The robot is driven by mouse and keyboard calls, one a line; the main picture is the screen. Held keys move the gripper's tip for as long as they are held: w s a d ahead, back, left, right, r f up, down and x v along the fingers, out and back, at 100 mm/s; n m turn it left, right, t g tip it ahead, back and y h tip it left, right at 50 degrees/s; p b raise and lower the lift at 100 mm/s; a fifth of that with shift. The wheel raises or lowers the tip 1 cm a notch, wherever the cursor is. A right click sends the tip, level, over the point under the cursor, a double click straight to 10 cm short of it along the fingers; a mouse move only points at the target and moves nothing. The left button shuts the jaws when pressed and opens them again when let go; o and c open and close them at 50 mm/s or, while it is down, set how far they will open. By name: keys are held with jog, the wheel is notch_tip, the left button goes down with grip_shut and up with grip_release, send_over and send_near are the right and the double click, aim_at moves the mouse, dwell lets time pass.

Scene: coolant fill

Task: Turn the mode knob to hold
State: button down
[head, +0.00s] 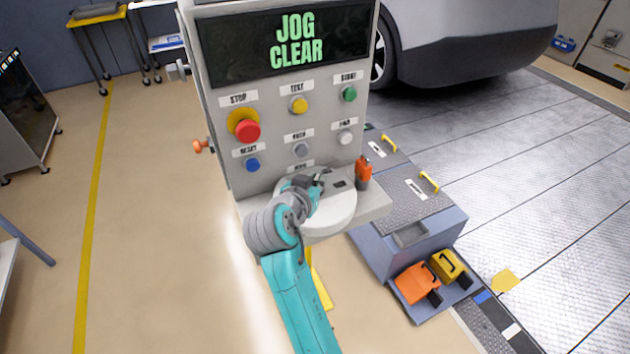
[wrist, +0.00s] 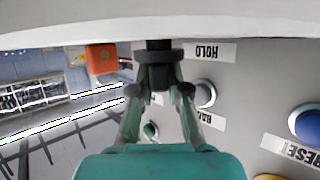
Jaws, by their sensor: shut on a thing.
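The grey control panel (head: 222,125) stands ahead, and its screen (head: 290,42) reads "JOG CLEAR". My gripper (head: 318,178) is at the lower part of the panel, just above the ledge. The wrist view sees the panel upside down. There my gripper (wrist: 158,68) is shut on the dark mode knob (wrist: 158,46). A "HOLD" label (wrist: 208,50) is beside the knob, to the right in that view. The fingers cover part of the knob, so its pointer cannot be made out. In the head view my gripper and wrist hide the knob.
A red stop button (head: 247,131), blue reset button (head: 252,165) and grey button (head: 301,150) sit above my gripper. An orange object (head: 363,172) stands at the ledge's right.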

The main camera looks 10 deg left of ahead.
jog(key=shift+n+y, duration=0.3)
jog(key=shift+y, duration=0.1)
jog(key=n+y, duration=0.3)
jog(key=y, duration=0.1)
jog(key=shift+d+n, duration=0.15)
jog(key=shift+n, duration=0.15)
jog(key=n+g+y, duration=0.2)
jog(key=n+y, duration=0.2)
jog(key=y, duration=0.1)
jog(key=shift+n, duration=0.3)
jog(key=c, duration=1.1)
grip_release()
jog(key=shift+c, duration=0.2)
jog(key=shift+y, duration=0.3)
jog(key=v, duration=1.2)
jog(key=shift+r, duration=0.15)
